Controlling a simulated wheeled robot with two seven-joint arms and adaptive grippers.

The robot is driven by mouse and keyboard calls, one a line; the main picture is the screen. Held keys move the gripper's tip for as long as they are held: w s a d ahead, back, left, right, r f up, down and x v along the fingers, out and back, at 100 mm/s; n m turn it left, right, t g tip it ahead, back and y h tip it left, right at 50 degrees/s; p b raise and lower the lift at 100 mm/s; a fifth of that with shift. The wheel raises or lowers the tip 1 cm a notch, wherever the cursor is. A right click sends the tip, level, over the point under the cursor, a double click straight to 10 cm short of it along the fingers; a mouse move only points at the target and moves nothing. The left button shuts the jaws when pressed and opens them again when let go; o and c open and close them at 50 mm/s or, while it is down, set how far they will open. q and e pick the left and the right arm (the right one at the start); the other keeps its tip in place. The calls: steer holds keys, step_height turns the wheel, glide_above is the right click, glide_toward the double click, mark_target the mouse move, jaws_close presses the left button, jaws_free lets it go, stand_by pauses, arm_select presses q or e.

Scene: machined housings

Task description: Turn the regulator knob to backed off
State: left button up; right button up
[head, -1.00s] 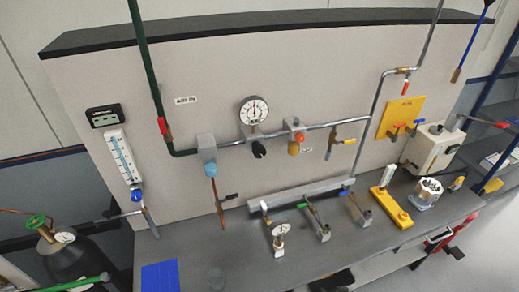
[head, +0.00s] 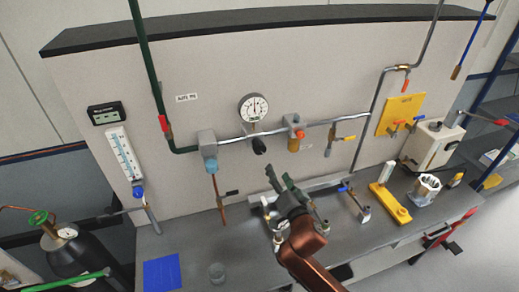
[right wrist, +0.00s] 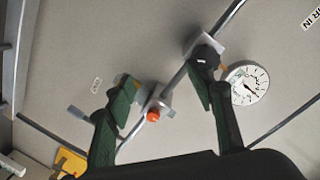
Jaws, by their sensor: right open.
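The black regulator knob (head: 259,146) sits on the pipe just below the round white gauge (head: 253,107) on the panel. In the right wrist view the knob (right wrist: 205,57) shows beside the gauge (right wrist: 247,83), partly behind the tip of one finger. My right gripper (head: 279,177) is open and empty, below and a little right of the knob, with its fingers pointing up toward the panel. In the head view it stands apart from the knob. In the right wrist view the open fingers (right wrist: 166,85) spread in front of the pipe. The knob's pointer cannot be made out. My left gripper is not in view.
A blue-capped valve (head: 209,163) is to the left. Several small valves stand on the bench behind and beside my right arm. A blue mat (head: 161,274) lies at the front left.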

mark_target(261, 151)
steer(key=a+r+y, duration=0.2)
steer(key=a+r, duration=0.2)
steer(key=r, duration=0.1)
steer(key=shift+t, duration=0.4)
steer(key=p+x, duration=0.1)
steer(key=x, duration=0.7)
steer(key=shift+w+f, duration=0.1)
steer(key=shift+w, duration=0.1)
steer(key=shift+c, duration=0.4)
steer(key=c, duration=1.1)
